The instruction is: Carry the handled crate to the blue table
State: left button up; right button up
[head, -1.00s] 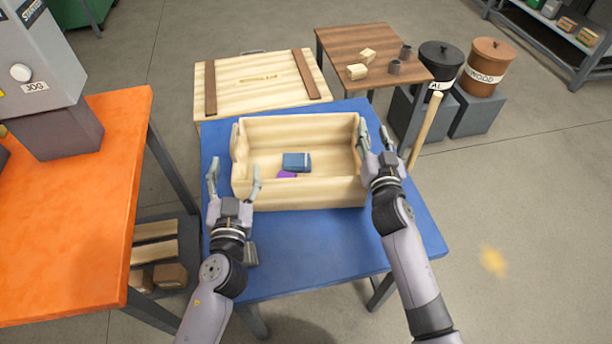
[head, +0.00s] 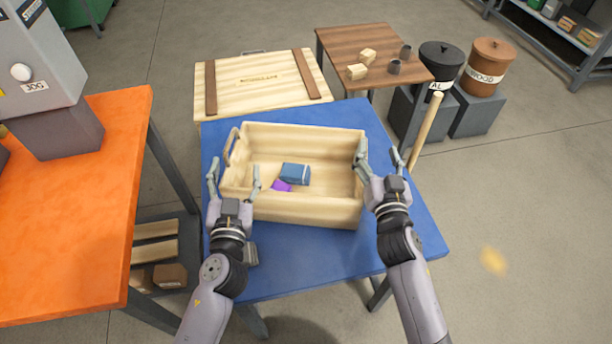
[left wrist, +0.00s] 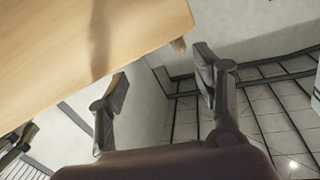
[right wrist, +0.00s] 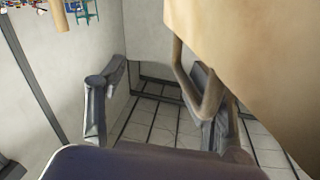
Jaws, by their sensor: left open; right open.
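The pale wooden handled crate (head: 300,208) stands on the blue table (head: 300,268), turned slightly askew to its edges. A blue box (head: 295,173) and a purple item (head: 281,186) lie inside it. Its left handle (head: 232,145) shows at the left end. My left gripper (head: 234,180) is open at the crate's front left corner. My right gripper (head: 379,162) is open at the right end. In the right wrist view the right handle (right wrist: 212,100) overlaps one finger of my right gripper (right wrist: 155,90); I cannot tell whether they touch.
An orange table (head: 70,220) stands at the left. A wooden case (head: 255,85) lies behind the blue table. A brown table (head: 340,45) with small blocks and cups is at the back. Black (head: 440,62) and brown bins (head: 490,60) stand at the right.

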jog(key=s, duration=0.6)
jog(key=shift+d, duration=0.2)
jog(key=s+d+p, duration=0.1)
jog(key=s+d, duration=0.1)
jog(key=d, duration=0.3)
jog(key=shift+d+p, duration=0.35)
jog(key=shift+s, duration=0.2)
dwell(0.5)
